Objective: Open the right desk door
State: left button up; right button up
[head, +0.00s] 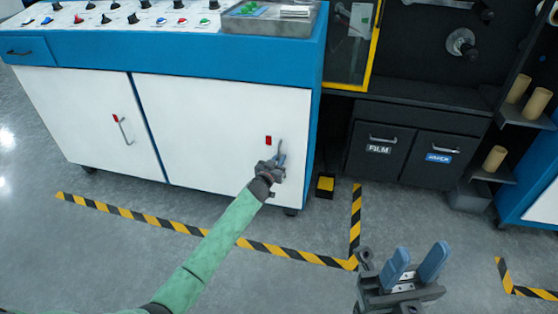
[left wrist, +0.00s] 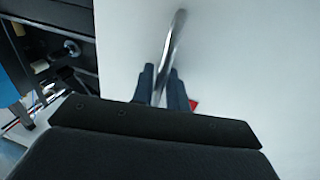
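The right desk door (head: 215,120) is a white panel in the blue desk (head: 318,75), and it looks closed, flush with the front. A red tag (head: 268,140) sits near its right side, above its handle. My left gripper (head: 278,160) is at this handle and mostly hides it in the head view. In the left wrist view the metal handle (left wrist: 176,38) runs between the two dark fingers of my left gripper (left wrist: 161,85), which are close together on either side of it. My right gripper (head: 415,264) is open and empty, low at the right, away from the desk.
The left desk door (head: 85,115) is closed, with its own handle (head: 122,130). A dark cabinet with FILM (head: 379,149) and blue-labelled drawers stands to the right. A yellow-black block (head: 325,186) lies between. Striped tape (head: 300,255) marks the open floor in front.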

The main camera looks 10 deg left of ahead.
pick_arm(q)
grip_shut()
jog(key=shift+s, duration=0.15)
